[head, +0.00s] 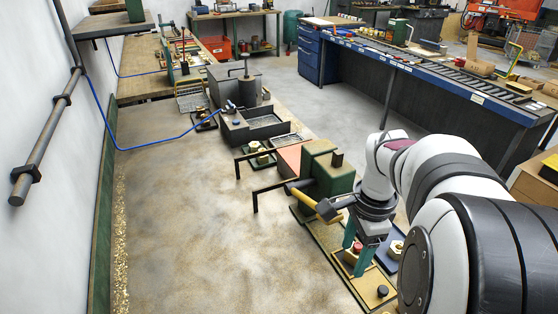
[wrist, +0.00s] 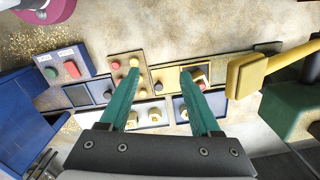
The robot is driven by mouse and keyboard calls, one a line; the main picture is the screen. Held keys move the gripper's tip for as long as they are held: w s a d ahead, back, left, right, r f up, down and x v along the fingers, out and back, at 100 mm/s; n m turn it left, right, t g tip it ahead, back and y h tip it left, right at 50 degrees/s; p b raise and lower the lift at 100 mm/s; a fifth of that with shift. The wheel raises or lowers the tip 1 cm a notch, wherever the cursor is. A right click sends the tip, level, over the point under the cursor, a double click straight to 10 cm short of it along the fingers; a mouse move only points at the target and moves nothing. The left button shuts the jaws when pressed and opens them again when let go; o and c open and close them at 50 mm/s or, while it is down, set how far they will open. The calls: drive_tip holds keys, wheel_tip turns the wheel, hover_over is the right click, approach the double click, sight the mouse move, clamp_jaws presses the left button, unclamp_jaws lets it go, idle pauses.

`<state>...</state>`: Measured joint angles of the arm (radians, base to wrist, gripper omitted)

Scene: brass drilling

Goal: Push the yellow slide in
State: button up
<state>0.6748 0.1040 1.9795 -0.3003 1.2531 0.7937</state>
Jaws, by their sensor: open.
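The yellow slide (head: 327,209) shows in the head view as a yellow bar at the near side of a green machine block (head: 325,175), with a dark bar beside it. In the wrist view the yellow slide (wrist: 240,77) is at the right, next to the green block (wrist: 292,108). My gripper (head: 357,257) is just right of and nearer than the slide in the head view. In the wrist view my gripper (wrist: 160,74) has its teal fingers spread, with nothing held between them. The slide lies outside the right finger, with a gap between them in the picture.
Below my fingers is a panel (wrist: 128,68) with red and yellow knobs, beside other small plates. A blue box with a red button (wrist: 70,69) stands at the left. Two dark rods (head: 268,188) stick out left of the green block. The bench left of them is clear.

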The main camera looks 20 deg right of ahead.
sight(384, 289)
drive_tip(key=s+d+f+m, duration=0.25)
drive_tip(key=d+m, duration=0.35)
drive_tip(key=d, duration=0.6)
wheel_tip(384, 289, down, 17)
drive_tip(key=shift+w+a+r, duration=0.1)
drive_tip(key=shift+w+r, duration=0.05)
drive_tip(key=shift+r, duration=0.05)
clamp_jaws()
idle(0.5)
